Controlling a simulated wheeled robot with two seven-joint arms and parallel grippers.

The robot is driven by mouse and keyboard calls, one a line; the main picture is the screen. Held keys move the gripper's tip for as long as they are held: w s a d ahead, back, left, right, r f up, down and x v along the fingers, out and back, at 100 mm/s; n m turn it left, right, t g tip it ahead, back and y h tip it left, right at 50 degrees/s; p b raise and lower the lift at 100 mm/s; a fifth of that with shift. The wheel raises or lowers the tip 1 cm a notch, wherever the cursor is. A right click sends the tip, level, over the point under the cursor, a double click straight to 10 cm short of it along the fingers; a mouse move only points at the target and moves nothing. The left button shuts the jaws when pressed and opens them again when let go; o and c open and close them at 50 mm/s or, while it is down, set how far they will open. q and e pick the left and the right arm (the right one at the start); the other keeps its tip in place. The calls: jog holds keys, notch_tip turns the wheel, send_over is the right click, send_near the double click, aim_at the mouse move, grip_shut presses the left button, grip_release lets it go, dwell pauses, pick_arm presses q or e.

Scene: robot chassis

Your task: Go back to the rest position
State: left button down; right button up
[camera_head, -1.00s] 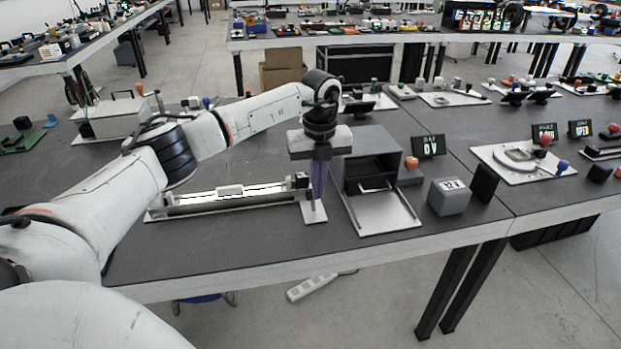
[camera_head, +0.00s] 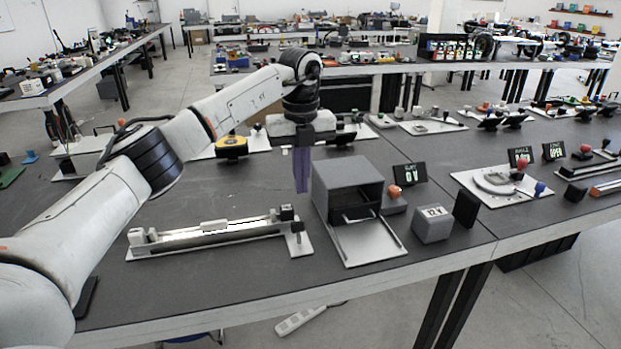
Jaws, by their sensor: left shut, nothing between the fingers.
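My left gripper (camera_head: 302,188) hangs pointing down above the dark table, with its purple fingers shut and empty. It is behind and above the right end of the long rail fixture (camera_head: 215,233), and just left of the grey open-fronted box (camera_head: 346,172). The gripper is clear of both. My left arm reaches in from the left edge, bent at the elbow. My right gripper is not in view.
A small display reading 0 V (camera_head: 410,174), a grey 12 V block (camera_head: 433,224) and a black block (camera_head: 467,207) stand right of the box. A yellow-and-black device (camera_head: 231,147) sits behind my arm. The table (camera_head: 200,285) is bare in front of the rail.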

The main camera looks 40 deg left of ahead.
pick_arm(q)
jog(key=s+d+f+m+h, duration=0.1)
jog(key=d+f+m+h, duration=0.15)
jog(key=d+f, duration=0.55)
jog(key=d+f+m+h, duration=0.2)
jog(key=d+f+h, duration=0.15)
jog(key=d, duration=0.95)
jog(key=s+d+r+n+t+h, duration=0.1)
jog(key=s+d+n+t+h, duration=0.2)
jog(key=d+h, duration=0.45)
jog(key=s+d+r+n+t+h, duration=0.1)
jog(key=s+d+n+t+h, duration=0.25)
jog(key=d, duration=0.75)
jog(key=s+a+f+n+t+y, duration=0.35)
jog(key=a+f+n+y, duration=0.25)
jog(key=f+n, duration=0.25)
jog(key=s+a+f+n+t+y, duration=0.2)
jog(key=a+f+n+t+y, duration=0.25)
jog(key=a+f+n, duration=0.35)
jog(key=s+a+f+n+g+y, duration=0.1)
jog(key=s+f+n+g+y, duration=0.1)
jog(key=s+f, duration=0.3)
jog(key=s+a+f+n+g+y, duration=0.1)
jog(key=s+a+f+n+g, duration=0.1)
jog(key=s, duration=0.8)
notch_tip(320, 180, down, 4)
jog(key=shift+s+r+n+g+y, duration=0.35)
jog(key=shift+n+g, duration=0.3)
jog(key=shift+g, duration=0.5)
